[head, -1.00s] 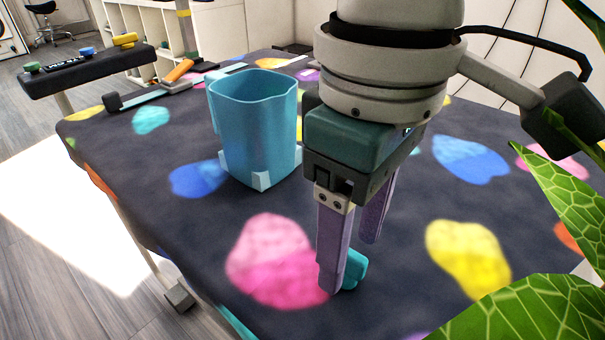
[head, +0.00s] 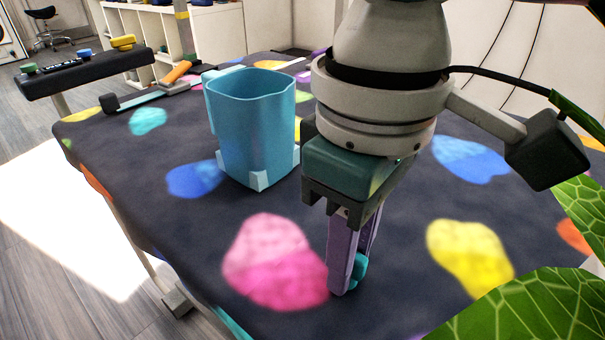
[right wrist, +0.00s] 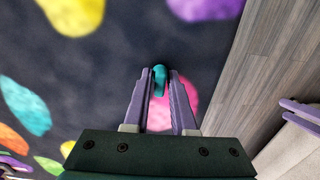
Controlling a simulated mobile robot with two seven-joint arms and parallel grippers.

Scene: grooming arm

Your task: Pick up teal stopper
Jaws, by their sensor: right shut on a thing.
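The teal stopper (head: 358,270) is at the table top near the pink spot, partly hidden by a purple finger in the head view. My right gripper (head: 350,280) points down and is shut on the stopper, with its fingertips low at the cloth. In the right wrist view the stopper (right wrist: 159,80) shows between the two purple fingertips (right wrist: 160,84). I cannot tell whether the stopper still touches the cloth.
A blue bin (head: 254,130) stands upright on the dark spotted table (head: 120,180), behind and left of my gripper. Green leaves (head: 535,305) cover the lower right corner. A dark bench (head: 85,72) with small items is at the far left.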

